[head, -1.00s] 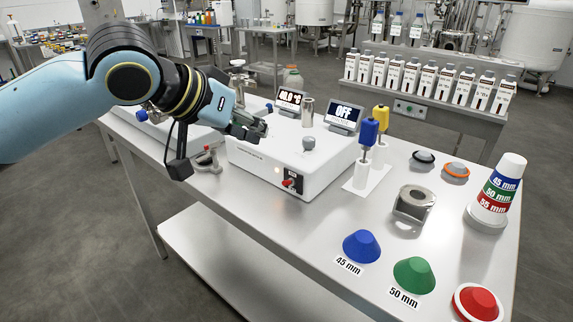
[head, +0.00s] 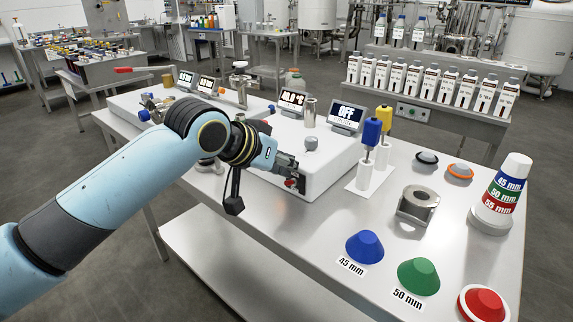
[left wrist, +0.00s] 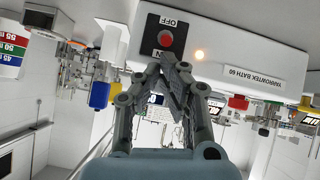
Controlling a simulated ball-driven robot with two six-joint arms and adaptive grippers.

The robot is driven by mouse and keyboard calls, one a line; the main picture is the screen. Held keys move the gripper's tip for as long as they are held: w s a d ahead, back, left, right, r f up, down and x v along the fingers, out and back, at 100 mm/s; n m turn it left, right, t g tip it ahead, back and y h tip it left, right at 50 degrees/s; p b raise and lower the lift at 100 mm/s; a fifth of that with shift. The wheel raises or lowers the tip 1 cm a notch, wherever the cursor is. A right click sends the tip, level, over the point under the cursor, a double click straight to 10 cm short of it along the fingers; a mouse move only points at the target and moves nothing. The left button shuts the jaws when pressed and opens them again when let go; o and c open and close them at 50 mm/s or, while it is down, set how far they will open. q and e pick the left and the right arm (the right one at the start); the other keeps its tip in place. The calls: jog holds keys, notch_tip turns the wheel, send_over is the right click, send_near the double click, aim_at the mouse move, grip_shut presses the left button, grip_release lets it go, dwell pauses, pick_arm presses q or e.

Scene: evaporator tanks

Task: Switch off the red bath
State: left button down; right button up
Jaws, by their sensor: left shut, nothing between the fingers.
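A white bath box (head: 325,172) stands on the steel table. Its front panel shows in the left wrist view (left wrist: 225,45), upside down, lettered "BATH 60", with a red switch (left wrist: 165,40) between OFF and ON labels and a glowing lamp (left wrist: 198,55). My left gripper (head: 291,178) is in front of this panel, its fingers shut and empty. In the left wrist view the fingertips (left wrist: 172,62) are close to the switch, by the ON label; I cannot tell whether they touch it. In the head view the gripper partly covers the switch. My right gripper is not in view.
A display (head: 291,101) reading about 40 °C and another (head: 346,115) reading OFF stand behind the box. Blue and yellow-handled tools (head: 371,133) stand to its right. Blue (head: 365,247), green (head: 418,276) and red (head: 483,304) cones are at the front right.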

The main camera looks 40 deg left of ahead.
pick_arm(q)
jog(key=shift+f, duration=0.1)
jog(key=shift+s+f, duration=0.1)
dwell(0.4)
jog(key=shift+s+f+t+b, duration=0.15)
jog(key=shift+s+t+b, duration=0.15)
jog(key=shift+t+b, duration=0.4)
